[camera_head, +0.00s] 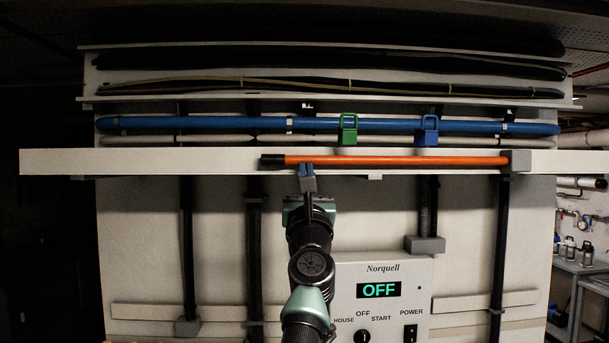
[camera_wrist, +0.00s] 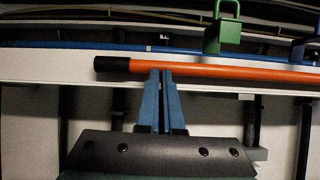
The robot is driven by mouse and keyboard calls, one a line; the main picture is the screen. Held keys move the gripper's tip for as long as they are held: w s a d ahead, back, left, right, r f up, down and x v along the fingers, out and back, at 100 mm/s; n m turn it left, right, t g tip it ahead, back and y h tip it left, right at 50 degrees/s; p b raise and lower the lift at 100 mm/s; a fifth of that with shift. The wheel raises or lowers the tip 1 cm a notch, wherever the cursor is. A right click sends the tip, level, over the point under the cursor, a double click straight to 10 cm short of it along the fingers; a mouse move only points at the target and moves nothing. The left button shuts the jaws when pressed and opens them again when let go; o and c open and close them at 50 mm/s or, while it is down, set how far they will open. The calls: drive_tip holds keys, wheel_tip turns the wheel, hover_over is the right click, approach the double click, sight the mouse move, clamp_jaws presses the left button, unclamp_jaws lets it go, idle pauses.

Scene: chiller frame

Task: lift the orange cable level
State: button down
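The orange cable (camera_head: 400,161) is a long straight bar with a black left end (camera_head: 272,160). It lies nearly level in front of the long white beam, and its right end meets a grey block (camera_head: 519,160). In the wrist view the orange cable (camera_wrist: 230,72) slants slightly down to the right. My gripper (camera_head: 306,168) is at the cable's left part, just right of the black end. In the wrist view the blue fingers of my gripper (camera_wrist: 161,72) are together, their tips overlapping the cable's lower edge. Whether they touch it is unclear.
The white beam (camera_head: 150,164) spans the width. A green padlock (camera_head: 348,132) and a blue padlock (camera_head: 427,134) are above the cable, near a blue pipe (camera_head: 220,124). A Norquell control box (camera_head: 383,270), reading OFF, is below right. Dark vertical pipes stand on both sides.

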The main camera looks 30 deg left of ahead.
drive_tip(key=shift+s+d+r, duration=0.15)
drive_tip(key=shift+r, duration=0.4)
drive_tip(key=s+d+f+b, duration=0.1)
drive_tip(key=s+d+f, duration=0.3)
drive_tip(key=s+f, duration=0.5)
drive_tip(key=s+d+r+n+t+h+b, duration=0.1)
drive_tip(key=s+d+n+t+h+b, duration=0.2)
drive_tip(key=s+d+n+h, duration=0.3)
drive_tip(key=s+d+r+n+t+h+b, duration=0.1)
drive_tip(key=s+d+n+t+h+b, duration=0.2)
drive_tip(key=s+d+n, duration=1.2)
drive_tip(key=d+n+h, duration=0.3)
drive_tip(key=d+n, duration=0.2)
drive_tip(key=n, duration=0.4)
drive_tip(key=shift+d+r+n+b, duration=0.15)
drive_tip(key=shift+r+n+b, duration=0.15)
